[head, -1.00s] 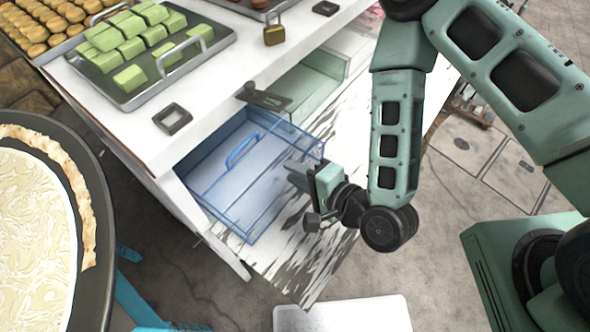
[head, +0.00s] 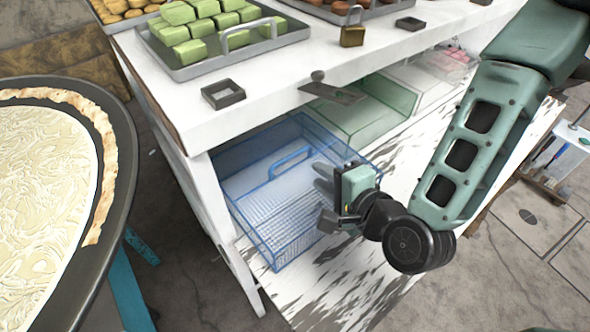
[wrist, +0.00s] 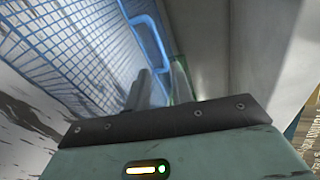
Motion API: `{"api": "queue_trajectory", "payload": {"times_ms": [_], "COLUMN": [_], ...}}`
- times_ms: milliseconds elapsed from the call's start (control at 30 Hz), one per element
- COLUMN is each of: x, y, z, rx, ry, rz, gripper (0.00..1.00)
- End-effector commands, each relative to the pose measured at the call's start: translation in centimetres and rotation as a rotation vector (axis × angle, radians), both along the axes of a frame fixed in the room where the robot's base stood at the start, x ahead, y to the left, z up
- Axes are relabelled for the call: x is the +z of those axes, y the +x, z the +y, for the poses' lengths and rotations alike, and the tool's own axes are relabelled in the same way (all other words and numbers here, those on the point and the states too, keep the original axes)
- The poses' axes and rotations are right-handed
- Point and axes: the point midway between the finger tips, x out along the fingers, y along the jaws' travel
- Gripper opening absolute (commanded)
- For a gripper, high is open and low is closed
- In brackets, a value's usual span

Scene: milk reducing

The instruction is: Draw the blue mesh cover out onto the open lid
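The blue mesh cover (head: 262,205) is a see-through, box-shaped piece with a gridded face and a raised blue handle (head: 291,162). It sits in the left bay under the white counter, its front part over the open lid (head: 335,285), a white panel with dark streaks. My gripper (head: 322,180) is at the cover's front right, with its fingers pointing toward the handle. In the wrist view the two fingers (wrist: 160,88) stand apart with nothing seen between them. The handle (wrist: 150,38) shows beyond the fingertips, apart from them.
A green clear bin (head: 375,110) stands in the bay to the right. On the counter are a tray of green blocks (head: 215,55), a padlock (head: 352,35), a dark square frame (head: 223,94) and a latch plate (head: 332,93). A large round pan (head: 120,165) is at left.

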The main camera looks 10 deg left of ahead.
Motion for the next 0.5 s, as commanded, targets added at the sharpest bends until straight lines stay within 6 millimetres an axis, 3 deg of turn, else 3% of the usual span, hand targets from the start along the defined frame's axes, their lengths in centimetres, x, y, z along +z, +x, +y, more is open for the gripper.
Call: {"api": "queue_trajectory", "payload": {"times_ms": [367,500], "x": [-1.2,-1.3], "y": [1.1,2.7], "z": [1.1,2.7], "rx": [0.0,-0.001], "ry": [0.002,0.001], "rz": [-0.004,0.002], "gripper": [0.23,0.23]}}
